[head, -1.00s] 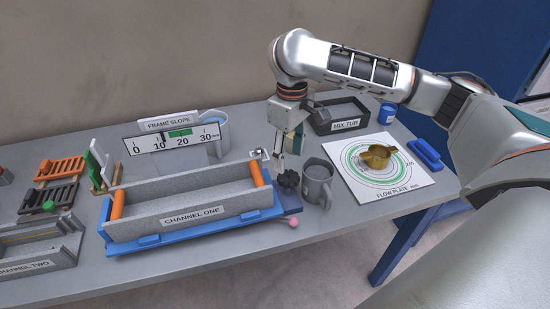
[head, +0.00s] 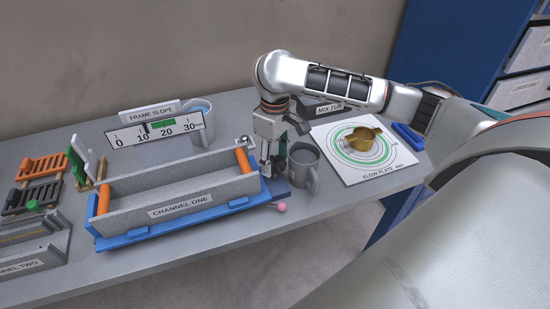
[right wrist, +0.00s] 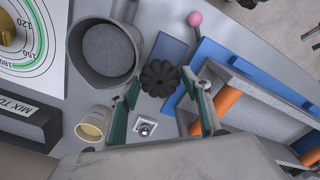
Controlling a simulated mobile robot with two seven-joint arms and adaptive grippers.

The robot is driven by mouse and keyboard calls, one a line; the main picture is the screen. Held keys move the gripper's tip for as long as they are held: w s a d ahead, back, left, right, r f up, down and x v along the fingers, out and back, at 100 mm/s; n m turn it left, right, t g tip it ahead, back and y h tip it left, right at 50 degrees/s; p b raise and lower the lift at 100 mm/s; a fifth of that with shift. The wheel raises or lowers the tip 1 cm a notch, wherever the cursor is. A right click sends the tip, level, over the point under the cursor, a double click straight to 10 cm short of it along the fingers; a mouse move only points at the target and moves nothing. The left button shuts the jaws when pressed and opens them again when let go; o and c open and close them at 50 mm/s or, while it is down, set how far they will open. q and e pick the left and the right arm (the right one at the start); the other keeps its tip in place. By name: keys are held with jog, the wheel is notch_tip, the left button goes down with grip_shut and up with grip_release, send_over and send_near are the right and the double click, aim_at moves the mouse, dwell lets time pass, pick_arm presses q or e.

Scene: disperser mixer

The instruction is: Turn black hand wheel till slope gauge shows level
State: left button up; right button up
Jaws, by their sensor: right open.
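The black hand wheel (right wrist: 160,78) shows in the right wrist view, between and just beyond my right fingertips. In the head view my right gripper mostly hides it. My right gripper (head: 271,168) is open above the wheel at the right end of the channel one frame; its two fingers also show in the right wrist view (right wrist: 162,90). I cannot tell whether they touch the wheel. The slope gauge (head: 158,131) stands behind the channel one trough (head: 170,195). Its dark pointer appears just left of the green band, slightly past 10. My left gripper is out of view.
A grey mug (head: 304,168) stands close right of my right gripper. A pink-knobbed lever (head: 281,207) sticks out in front. Orange and black racks stand left.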

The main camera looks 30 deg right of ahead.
jog(key=c, duration=0.8)
jog(key=shift+c, duration=0.2)
jog(key=n, duration=0.3)
jog(key=shift+n, duration=0.4)
jog(key=n, duration=0.3)
jog(key=shift+n, duration=0.3)
jog(key=n, duration=1.1)
